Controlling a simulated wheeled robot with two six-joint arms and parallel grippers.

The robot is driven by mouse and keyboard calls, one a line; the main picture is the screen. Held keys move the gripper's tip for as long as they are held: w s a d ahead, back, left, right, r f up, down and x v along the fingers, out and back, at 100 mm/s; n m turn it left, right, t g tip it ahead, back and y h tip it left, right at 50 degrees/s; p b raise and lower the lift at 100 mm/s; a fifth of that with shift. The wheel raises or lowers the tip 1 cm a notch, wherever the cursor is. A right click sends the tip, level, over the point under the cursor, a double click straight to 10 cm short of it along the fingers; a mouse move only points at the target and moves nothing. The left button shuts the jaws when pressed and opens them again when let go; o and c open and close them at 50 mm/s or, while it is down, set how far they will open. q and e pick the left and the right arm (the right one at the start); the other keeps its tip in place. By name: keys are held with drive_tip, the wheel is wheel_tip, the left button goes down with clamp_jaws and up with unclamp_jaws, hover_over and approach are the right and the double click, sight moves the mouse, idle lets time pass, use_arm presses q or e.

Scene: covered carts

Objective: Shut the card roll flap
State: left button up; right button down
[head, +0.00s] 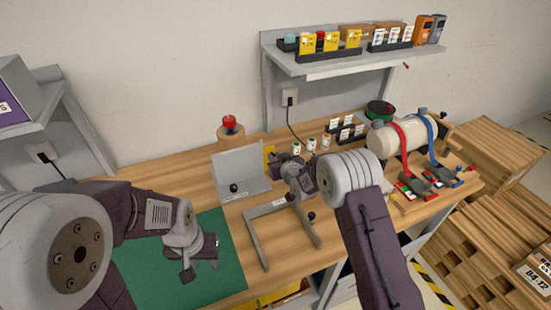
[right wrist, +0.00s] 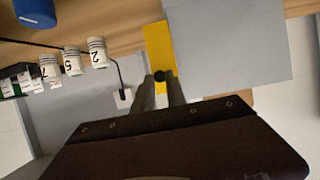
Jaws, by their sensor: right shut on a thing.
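My right gripper (head: 275,160) is shut on a small black knob (right wrist: 160,76), which sits between its fingertips in the right wrist view. A yellow piece (right wrist: 158,45) shows right behind the knob; a bit of it shows in the head view (head: 268,150). A grey panel (head: 240,168) stands tilted up just left of the right gripper, with a black knob low on its front; it also shows in the right wrist view (right wrist: 230,40). I cannot read which part is labelled card roll. My left gripper (head: 189,272) hangs over the green mat, away from the panel; its jaws are unclear.
A grey angled frame (head: 262,236) with black knobs lies in front of the panel. The green mat (head: 225,270) is at the left. A red button (head: 229,122) on a wooden base stands behind. White numbered cups (head: 311,145), a roll with straps (head: 402,137) and a shelf (head: 340,62) are beyond.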

sight(273, 152)
drive_tip(key=n+y+p, duration=0.1)
drive_tip(key=w+n+g+y+p, duration=0.1)
drive_tip(key=d+n+y+p, duration=0.1)
drive_tip(key=shift+w+r+g, duration=0.25)
drive_tip(key=shift+r+g, duration=0.05)
drive_tip(key=shift+g, duration=0.1)
drive_tip(key=shift+w+d+n+g+y+p, duration=0.1)
drive_tip(key=shift+w+n+g+y+p, duration=0.15)
drive_tip(key=shift+n+y+p, duration=0.4)
drive_tip(key=shift+w+f+n+g+y, duration=0.25)
drive_tip(key=shift+f+n+g+y, duration=0.05)
drive_tip(key=shift+n+g+y, duration=0.25)
drive_tip(key=shift+w+n+g+y, duration=0.35)
drive_tip(key=shift+n+g+y, duration=0.25)
drive_tip(key=shift+n+g, duration=0.3)
drive_tip(key=shift+w, duration=0.1)
drive_tip(key=c, duration=1.4)
unclamp_jaws()
